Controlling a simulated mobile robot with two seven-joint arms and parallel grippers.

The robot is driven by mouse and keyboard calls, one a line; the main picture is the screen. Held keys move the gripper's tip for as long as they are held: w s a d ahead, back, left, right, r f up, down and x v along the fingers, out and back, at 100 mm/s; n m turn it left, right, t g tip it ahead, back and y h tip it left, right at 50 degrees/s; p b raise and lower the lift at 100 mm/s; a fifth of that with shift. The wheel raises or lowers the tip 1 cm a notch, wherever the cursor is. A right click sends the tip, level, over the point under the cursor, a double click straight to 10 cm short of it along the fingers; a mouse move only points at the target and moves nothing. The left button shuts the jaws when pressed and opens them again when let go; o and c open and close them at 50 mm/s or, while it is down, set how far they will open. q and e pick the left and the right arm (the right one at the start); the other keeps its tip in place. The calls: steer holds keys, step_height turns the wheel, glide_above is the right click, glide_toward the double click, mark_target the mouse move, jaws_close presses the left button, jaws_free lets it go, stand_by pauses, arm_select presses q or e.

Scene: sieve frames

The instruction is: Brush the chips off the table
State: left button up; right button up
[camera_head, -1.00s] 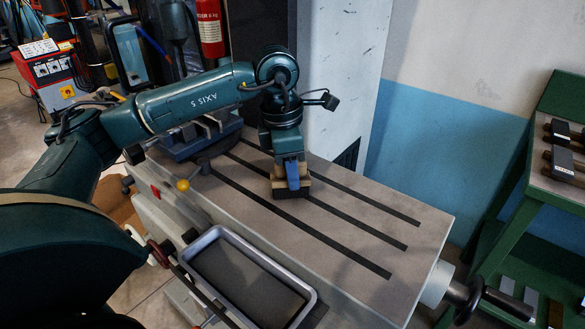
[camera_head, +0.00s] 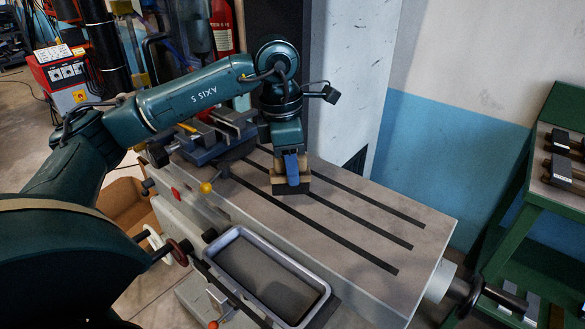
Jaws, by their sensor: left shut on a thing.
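My left gripper (camera_head: 291,166) is shut on a brush (camera_head: 291,187) with a wooden body and dark bristles. The bristles are at the surface of the grey slotted machine table (camera_head: 375,222); I cannot tell whether they press on it. The brush is near the middle of the table, over the dark slots. I cannot make out any chips on the table; they may be too small or hidden behind the brush. A grey metal tray (camera_head: 322,290) sits below the table's front edge. My right gripper is not in view.
A blue vise (camera_head: 205,146) stands at the table's left end. A yellow-knobbed lever (camera_head: 206,188) and handwheels stick out in front and at the right (camera_head: 480,292). A green shelf (camera_head: 545,200) stands at the right. The table's right half is clear.

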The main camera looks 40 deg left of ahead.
arm_select(q)
steer(key=shift+r+p, duration=0.85)
steer(key=shift+r, duration=0.7)
